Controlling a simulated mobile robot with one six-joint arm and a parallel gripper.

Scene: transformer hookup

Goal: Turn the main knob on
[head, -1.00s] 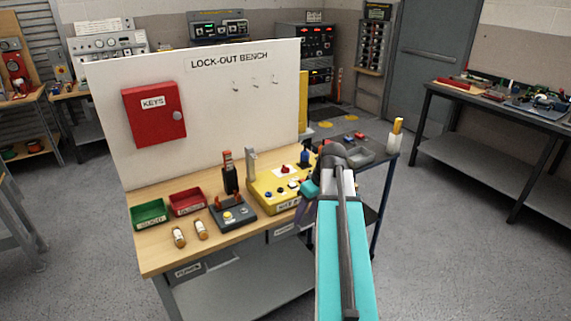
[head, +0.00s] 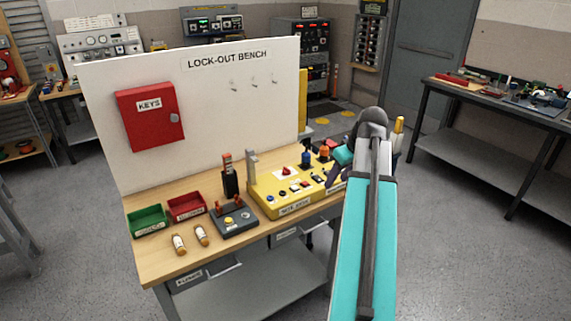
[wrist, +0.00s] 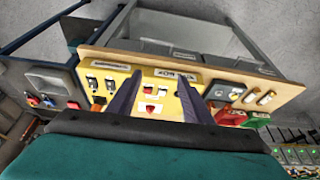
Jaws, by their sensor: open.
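A yellow control box (head: 268,203) sits on the wooden bench, with several small buttons and switches on top. A red knob (head: 287,171) stands on a white plate there; I cannot read whether it is marked as the main knob. The red knob also shows in the wrist view (wrist: 150,108), on the yellow panel (wrist: 172,82) between my fingers. My gripper (wrist: 160,78) is open and empty, with its two purple fingers apart above the panel.
A grey box with a yellow button (head: 235,221), a padlock-like black and red piece (head: 230,177), a green bin (head: 149,220) and a red bin (head: 187,206) stand left of the yellow box. A red key cabinet (head: 150,117) hangs on the board behind.

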